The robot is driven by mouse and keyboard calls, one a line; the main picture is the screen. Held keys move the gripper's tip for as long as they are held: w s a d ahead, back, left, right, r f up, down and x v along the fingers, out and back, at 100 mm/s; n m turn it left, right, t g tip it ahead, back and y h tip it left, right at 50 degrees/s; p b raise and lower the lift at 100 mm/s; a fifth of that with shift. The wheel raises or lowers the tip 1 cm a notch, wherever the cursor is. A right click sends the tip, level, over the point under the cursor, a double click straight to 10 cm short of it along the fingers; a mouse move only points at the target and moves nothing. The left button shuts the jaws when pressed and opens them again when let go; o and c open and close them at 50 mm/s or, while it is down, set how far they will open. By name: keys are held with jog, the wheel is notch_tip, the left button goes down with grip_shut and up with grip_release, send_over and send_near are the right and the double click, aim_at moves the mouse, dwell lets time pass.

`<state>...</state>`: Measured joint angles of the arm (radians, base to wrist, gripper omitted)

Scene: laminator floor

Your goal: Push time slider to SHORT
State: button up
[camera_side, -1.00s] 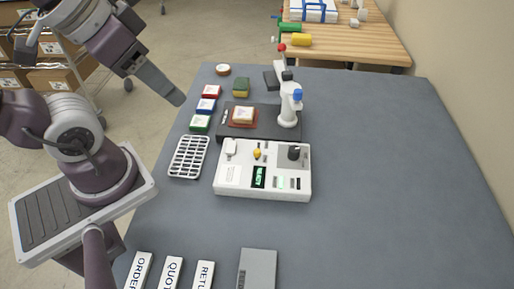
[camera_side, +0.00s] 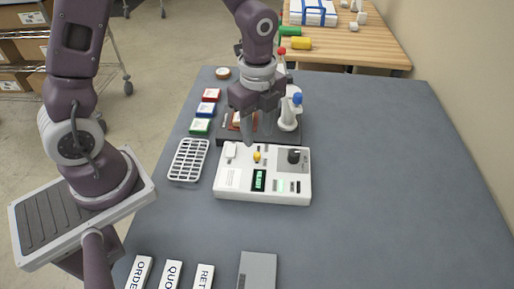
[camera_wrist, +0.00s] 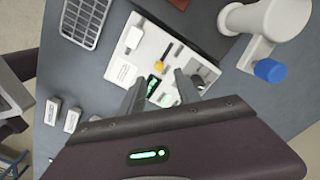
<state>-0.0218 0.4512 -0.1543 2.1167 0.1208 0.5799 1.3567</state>
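The white control box (camera_side: 225,192) lies on the grey table, with a small yellow slider knob (camera_side: 257,156) on its top near the back middle. In the wrist view the yellow knob (camera_wrist: 167,69) shows just beyond and between my fingertips. My gripper (camera_side: 259,137) is above the back edge of the box, pointing down, its fingers apart with nothing between them. The wrist view also shows my gripper (camera_wrist: 159,78) open. I see no contact with the knob. The SHORT marking is too small to read.
A black dial (camera_side: 294,156) and a lit green display (camera_side: 259,179) are on the same box. Behind it stands a dark press with a white post and blue cap (camera_side: 297,97). A white rack (camera_side: 188,160) lies to the left. The table's right side is clear.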

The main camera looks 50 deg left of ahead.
aim_at(257, 154)
notch_tip(257, 154, down, 6)
jog(key=shift+f, duration=0.2)
grip_shut()
jog(key=shift+r, duration=0.1)
dwell(1.3)
